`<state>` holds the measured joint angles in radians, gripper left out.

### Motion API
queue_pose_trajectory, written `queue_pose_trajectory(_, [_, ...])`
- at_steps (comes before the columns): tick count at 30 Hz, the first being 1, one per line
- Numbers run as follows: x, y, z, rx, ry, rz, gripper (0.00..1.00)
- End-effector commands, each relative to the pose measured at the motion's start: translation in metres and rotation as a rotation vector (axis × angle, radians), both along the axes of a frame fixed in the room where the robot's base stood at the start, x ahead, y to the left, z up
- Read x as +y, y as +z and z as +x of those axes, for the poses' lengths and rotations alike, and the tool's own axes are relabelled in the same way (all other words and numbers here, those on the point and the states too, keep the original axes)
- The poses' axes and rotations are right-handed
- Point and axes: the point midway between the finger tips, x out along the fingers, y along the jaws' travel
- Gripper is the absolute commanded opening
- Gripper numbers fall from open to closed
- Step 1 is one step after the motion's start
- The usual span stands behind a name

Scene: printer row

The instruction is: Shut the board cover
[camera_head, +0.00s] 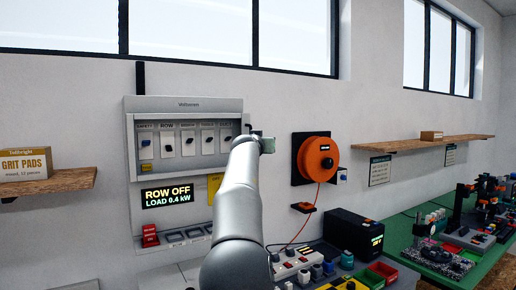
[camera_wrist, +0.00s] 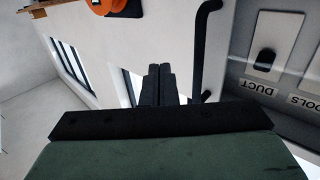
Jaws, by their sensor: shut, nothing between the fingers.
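The switch board (camera_head: 184,100) is a light grey cabinet on the wall with a row of labelled switches showing. I cannot make out its cover as a separate panel or tell how far it is open. My gripper (camera_head: 268,144) is at the board's right edge, partly behind my arm. In the wrist view my gripper (camera_wrist: 159,85) has its dark fingers together and empty. A black bent bar (camera_wrist: 203,50) stands right beside the fingers, with a small gap in the picture. The board's face with switches (camera_wrist: 264,60) is further right.
An orange reel (camera_head: 319,158) hangs on the wall right of my gripper. A display (camera_head: 167,195) under the switches reads ROW OFF, LOAD 0.4 kW. A black box (camera_head: 352,234) and bins stand on the bench below. Shelves (camera_head: 420,144) are on the wall.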

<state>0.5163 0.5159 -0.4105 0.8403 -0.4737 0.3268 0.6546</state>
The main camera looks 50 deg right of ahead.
Motion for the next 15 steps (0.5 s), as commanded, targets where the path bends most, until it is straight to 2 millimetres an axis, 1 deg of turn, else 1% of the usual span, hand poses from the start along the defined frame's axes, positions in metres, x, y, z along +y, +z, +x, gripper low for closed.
queue_pose_trajectory(1, [0.003,-0.006,-0.012,-0.004,0.000,-0.001,0.00])
queue_pose_trajectory(2, [0.005,-0.006,-0.019,-0.005,0.001,-0.001,0.00])
queue_pose_trajectory(3, [0.005,-0.004,-0.029,-0.005,0.000,-0.001,0.00])
queue_pose_trajectory(9, [0.008,-0.002,-0.075,-0.002,-0.001,0.000,0.00])
queue_pose_trajectory(12, [0.010,-0.001,-0.092,-0.003,0.001,-0.001,0.00])
queue_pose_trajectory(15, [0.011,0.000,-0.104,-0.002,0.000,0.000,0.00])
